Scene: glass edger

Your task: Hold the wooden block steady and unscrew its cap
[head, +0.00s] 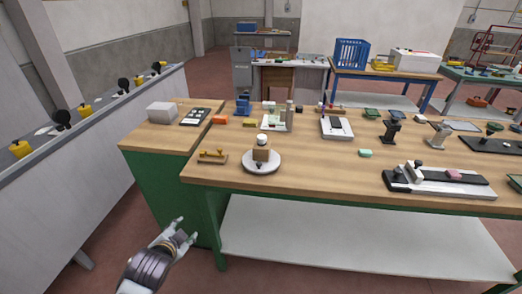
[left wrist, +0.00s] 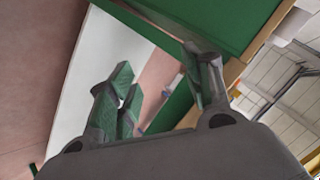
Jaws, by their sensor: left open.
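The wooden block (head: 261,153) stands upright on a round white plate (head: 262,167) near the front left of the long wooden workbench. A white cap (head: 262,139) with a dark band under it sits on top of the block. My left gripper (head: 183,228) is open and empty. It is low in front of the bench's green side, below the table top and to the left of the block. In the left wrist view the open fingers (left wrist: 160,95) show with nothing between them. My right gripper is not in view.
A wooden tool with a yellow handle (head: 212,156) lies left of the plate. A white fixture with black strips (head: 440,181) is at the bench's right. The wooden bench top (head: 315,165) is free right of the plate. A white lower shelf (head: 330,238) runs underneath.

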